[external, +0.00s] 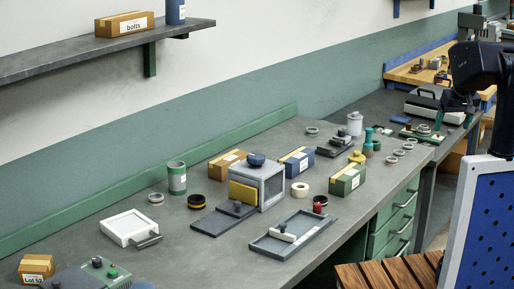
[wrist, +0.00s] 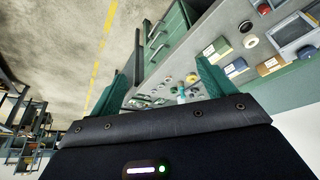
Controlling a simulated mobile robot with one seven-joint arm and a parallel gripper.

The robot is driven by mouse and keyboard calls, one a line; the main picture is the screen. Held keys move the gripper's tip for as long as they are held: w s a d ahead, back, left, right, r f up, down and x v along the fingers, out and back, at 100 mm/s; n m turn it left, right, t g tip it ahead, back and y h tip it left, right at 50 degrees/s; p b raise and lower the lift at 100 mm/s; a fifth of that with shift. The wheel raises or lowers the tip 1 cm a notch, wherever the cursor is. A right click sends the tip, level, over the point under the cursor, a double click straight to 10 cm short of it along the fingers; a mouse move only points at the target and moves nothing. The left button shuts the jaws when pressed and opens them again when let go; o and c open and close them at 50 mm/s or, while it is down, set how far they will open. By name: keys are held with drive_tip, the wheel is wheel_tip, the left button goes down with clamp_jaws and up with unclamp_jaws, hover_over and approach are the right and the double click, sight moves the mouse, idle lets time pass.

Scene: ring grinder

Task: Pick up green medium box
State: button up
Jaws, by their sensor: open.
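The green medium box (external: 347,180), with yellow tape on top and a white label, sits on the grey workbench near its front edge. In the external view my gripper (external: 456,104) is at the far right, well apart from the box and above the bench.

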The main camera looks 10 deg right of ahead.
drive_tip(key=w+a+f+n+g+h, duration=0.1)
drive_tip(key=w+a+n, duration=0.1)
drive_tip(key=w+n, duration=0.55)
drive_tip(key=n+h, duration=0.2)
drive_tip(key=n, duration=1.7)
approach(348, 171)
drive_tip(key=shift+s+f+g, duration=0.1)
drive_tip(key=shift+f+g, duration=0.2)
drive_tip(key=shift+f, duration=0.4)
drive_tip(key=x, duration=0.5)
drive_tip(key=shift+d+f, duration=0.1)
drive_tip(key=shift+f, duration=0.05)
drive_tip(key=shift+w+x, duration=0.15)
drive_tip(key=shift+x, duration=1.25)
drive_tip(key=shift+w+x, duration=0.2)
drive_tip(key=shift+x, duration=1.15)
drive_tip(key=shift+d, duration=0.1)
drive_tip(key=c, duration=1.5)
drive_tip(key=shift+r, duration=0.2)
